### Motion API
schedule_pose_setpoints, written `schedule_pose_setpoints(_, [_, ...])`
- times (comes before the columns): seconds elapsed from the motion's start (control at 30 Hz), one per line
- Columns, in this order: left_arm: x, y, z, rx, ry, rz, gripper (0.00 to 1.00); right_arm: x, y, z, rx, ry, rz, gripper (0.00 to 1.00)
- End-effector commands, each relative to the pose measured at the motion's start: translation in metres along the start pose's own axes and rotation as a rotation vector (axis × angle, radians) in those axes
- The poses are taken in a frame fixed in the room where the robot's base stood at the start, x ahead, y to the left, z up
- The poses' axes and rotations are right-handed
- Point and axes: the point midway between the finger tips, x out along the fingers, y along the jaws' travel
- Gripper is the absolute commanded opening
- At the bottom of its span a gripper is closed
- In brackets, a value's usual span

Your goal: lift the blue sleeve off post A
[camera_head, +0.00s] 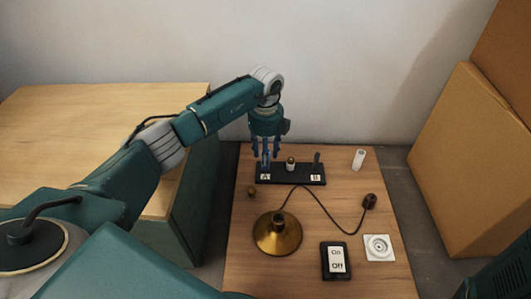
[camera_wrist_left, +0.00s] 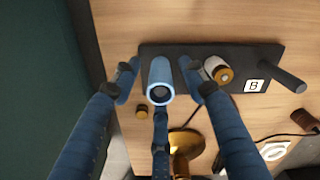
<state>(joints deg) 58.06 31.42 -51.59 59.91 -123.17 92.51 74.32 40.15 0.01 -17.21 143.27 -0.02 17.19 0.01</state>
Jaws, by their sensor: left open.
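The blue sleeve (camera_wrist_left: 159,78) is a light-blue tube standing on the black board (camera_wrist_left: 203,52). I look into its open end in the left wrist view. Post A is hidden inside or behind the sleeve. My left gripper (camera_head: 265,159) points down over the A end of the board in the head view. Its dark-blue fingers are open around the sleeve, with gaps on the left and right. In the head view the fingers hide most of the sleeve. The A label (camera_head: 265,177) is at the board's left front. My right gripper is not in view.
On the board stand a white-and-brass piece (camera_head: 291,164) and a black post (camera_head: 316,160) by label B. A white cylinder (camera_head: 359,159) stands to the right. A brass lamp base (camera_head: 278,234) with cord, an On/Off switch (camera_head: 336,260) and a white socket plate (camera_head: 379,248) lie in front.

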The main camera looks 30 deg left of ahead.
Motion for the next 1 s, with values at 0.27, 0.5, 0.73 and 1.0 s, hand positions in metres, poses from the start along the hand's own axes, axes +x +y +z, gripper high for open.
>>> schedule_pose_setpoints(0.27, [0.0002, -0.0001, -0.0001, 0.0, 0.0, 0.0, 0.37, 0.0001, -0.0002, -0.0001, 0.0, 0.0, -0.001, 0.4])
schedule_pose_setpoints(0.5, [0.0002, -0.0001, 0.0, 0.0, 0.0, 0.0, 0.0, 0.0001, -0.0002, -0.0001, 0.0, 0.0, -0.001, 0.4])
schedule_pose_setpoints(0.73, [-0.0006, -0.0001, 0.0003, 0.0, -0.001, -0.001, 0.0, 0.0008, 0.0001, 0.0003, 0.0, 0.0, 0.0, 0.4])
schedule_pose_setpoints(1.0, [-0.006, -0.0002, 0.0003, 0.0, -0.001, -0.001, 0.0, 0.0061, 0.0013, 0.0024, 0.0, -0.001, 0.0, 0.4])
